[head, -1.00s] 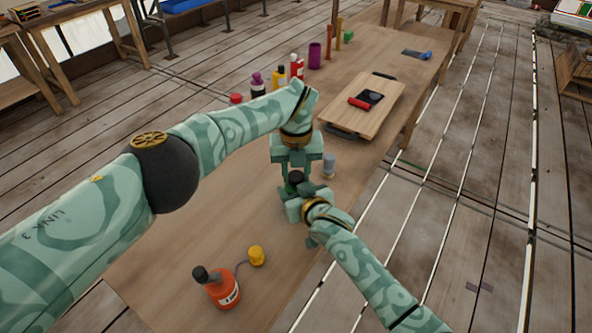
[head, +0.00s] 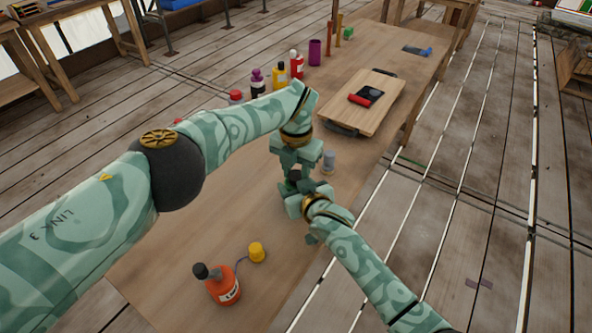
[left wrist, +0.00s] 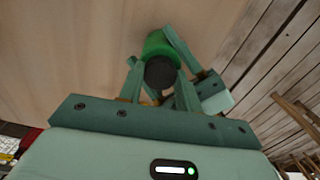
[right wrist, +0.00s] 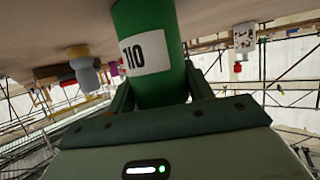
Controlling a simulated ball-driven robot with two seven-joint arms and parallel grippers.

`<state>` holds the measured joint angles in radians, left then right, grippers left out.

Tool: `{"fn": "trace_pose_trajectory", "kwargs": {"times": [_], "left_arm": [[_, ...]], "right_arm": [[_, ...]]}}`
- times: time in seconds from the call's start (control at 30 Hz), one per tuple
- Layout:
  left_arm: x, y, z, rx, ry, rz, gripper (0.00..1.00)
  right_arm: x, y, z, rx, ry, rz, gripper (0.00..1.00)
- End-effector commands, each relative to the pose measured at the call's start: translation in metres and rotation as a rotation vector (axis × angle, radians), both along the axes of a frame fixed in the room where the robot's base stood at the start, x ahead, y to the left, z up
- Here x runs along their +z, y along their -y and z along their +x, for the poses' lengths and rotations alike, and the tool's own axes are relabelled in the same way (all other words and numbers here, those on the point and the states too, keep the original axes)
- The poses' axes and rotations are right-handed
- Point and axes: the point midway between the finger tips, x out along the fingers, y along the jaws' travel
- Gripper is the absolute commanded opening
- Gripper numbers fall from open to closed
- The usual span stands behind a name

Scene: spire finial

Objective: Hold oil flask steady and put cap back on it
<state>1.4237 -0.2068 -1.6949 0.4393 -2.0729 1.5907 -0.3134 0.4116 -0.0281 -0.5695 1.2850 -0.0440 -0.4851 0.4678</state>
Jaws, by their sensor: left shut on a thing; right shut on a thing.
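The oil flask is a green cylinder (right wrist: 152,50) with a white label, held between the fingers of my right gripper (right wrist: 158,95). In the head view my right gripper (head: 298,202) is over the table, with the flask mostly hidden. My left gripper (head: 296,172) is right above it, shut on the dark round cap (left wrist: 160,74). In the left wrist view the cap is in line with the green flask (left wrist: 160,42) and covers its mouth. I cannot tell whether the cap is fully seated.
The wooden table (head: 180,240) has an orange bottle (head: 222,288) and a yellow capped piece (head: 257,252) at the near end. A grey-blue container (head: 328,162) stands just right of the grippers. A board (head: 370,115) with a red-handled item and several bottles are farther back.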

Motion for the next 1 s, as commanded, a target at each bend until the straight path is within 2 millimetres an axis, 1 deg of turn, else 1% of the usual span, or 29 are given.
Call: {"fn": "trace_pose_trajectory", "kwargs": {"times": [0.17, 0.2, 0.27, 0.3, 0.77, 0.87, 1.0], "left_arm": [[0.001, 0.000, 0.001, 0.002, 0.001, 0.000, 0.13], [0.001, 0.000, 0.001, 0.003, 0.001, 0.000, 0.37], [0.001, 0.000, 0.000, 0.003, 0.001, 0.000, 0.53], [0.001, 0.000, 0.000, 0.003, 0.001, 0.000, 0.56], [0.000, 0.004, -0.003, 0.000, -0.007, -0.006, 0.56], [0.007, 0.005, -0.002, -0.002, -0.006, -0.008, 0.56], [0.027, 0.004, -0.002, -0.003, -0.005, -0.007, 0.56]], "right_arm": [[-0.001, 0.000, 0.000, -0.001, -0.002, -0.001, 0.00], [-0.001, 0.000, 0.000, -0.001, -0.002, -0.001, 0.00], [-0.001, 0.000, 0.000, -0.001, -0.002, -0.001, 0.00], [-0.001, 0.000, 0.000, -0.001, -0.002, -0.001, 0.00], [-0.001, -0.001, 0.000, 0.001, -0.002, 0.000, 0.00], [-0.001, -0.001, 0.000, 0.001, -0.003, -0.002, 0.00], [-0.001, 0.000, 0.000, 0.000, -0.003, -0.001, 0.00]]}}
